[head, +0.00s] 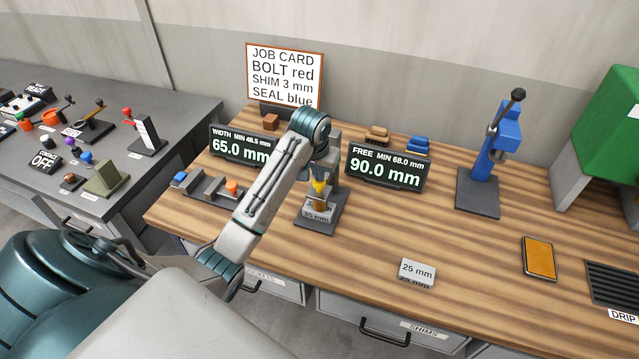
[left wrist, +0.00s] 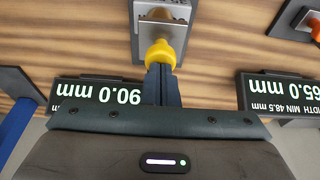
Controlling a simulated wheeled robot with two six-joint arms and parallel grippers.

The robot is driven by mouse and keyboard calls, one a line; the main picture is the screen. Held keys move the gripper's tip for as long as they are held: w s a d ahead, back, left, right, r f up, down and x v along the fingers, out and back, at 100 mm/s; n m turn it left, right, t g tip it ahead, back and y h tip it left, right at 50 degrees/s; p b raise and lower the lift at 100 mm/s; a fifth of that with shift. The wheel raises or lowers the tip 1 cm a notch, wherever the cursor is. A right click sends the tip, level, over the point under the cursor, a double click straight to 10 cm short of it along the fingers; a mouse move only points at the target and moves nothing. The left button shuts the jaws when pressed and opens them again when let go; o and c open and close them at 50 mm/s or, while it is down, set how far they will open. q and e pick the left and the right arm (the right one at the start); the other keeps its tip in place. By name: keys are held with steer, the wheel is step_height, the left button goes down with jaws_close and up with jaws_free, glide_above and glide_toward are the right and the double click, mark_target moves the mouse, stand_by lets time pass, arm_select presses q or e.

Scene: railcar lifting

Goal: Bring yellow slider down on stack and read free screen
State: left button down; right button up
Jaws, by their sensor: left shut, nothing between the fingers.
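The yellow slider (head: 319,187) is on the grey gauge stand (head: 333,222) in mid-bench. Below it is the stack, with a brown piece (head: 321,203) above a grey block marked 35 mm (head: 316,216). I cannot tell whether slider and stack touch. The free screen (head: 386,168) behind reads 90.0 mm, with MIN 68.0 mm. My left gripper (head: 320,174) is shut and empty, its tips at the yellow slider. In the left wrist view, its closed fingers (left wrist: 160,80) meet the slider (left wrist: 160,53), apparently touching. My right gripper is not in view.
The width screen (head: 241,147) reads 65.0 mm. A grey rail gauge (head: 206,187) lies left of my arm. A 25 mm block (head: 417,272) is at the front.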

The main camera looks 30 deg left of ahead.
arm_select(q)
steer(key=shift+s+f, duration=0.1)
steer(key=shift+f, duration=0.1)
steer(key=shift+r, duration=0.1)
steer(key=shift+r, duration=1.45)
